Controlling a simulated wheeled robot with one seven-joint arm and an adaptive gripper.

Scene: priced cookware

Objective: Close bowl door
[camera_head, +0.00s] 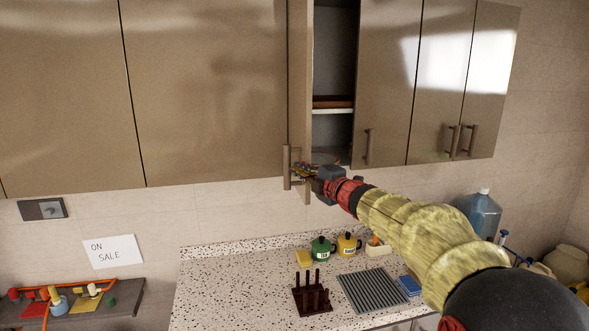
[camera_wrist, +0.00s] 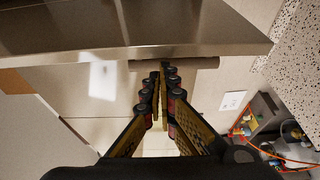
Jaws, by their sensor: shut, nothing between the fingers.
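The open cupboard door (camera_head: 299,80) shows as a narrow, nearly edge-on panel in the head view, left of the cupboard's dark opening (camera_head: 336,60). Its bar handle (camera_head: 287,167) is at the bottom left of that panel. My gripper (camera_head: 298,171) is at the door's lower end, close to the handle; I cannot tell whether it touches. In the wrist view my gripper (camera_wrist: 161,72) has its fingers together and empty, below a shiny metal panel (camera_wrist: 130,35) with a bar (camera_wrist: 195,63) across the fingertips. A bowl inside is not clearly visible.
Shut cupboard doors (camera_head: 385,75) flank the opening. A sale sign (camera_head: 114,251) hangs on the wall.

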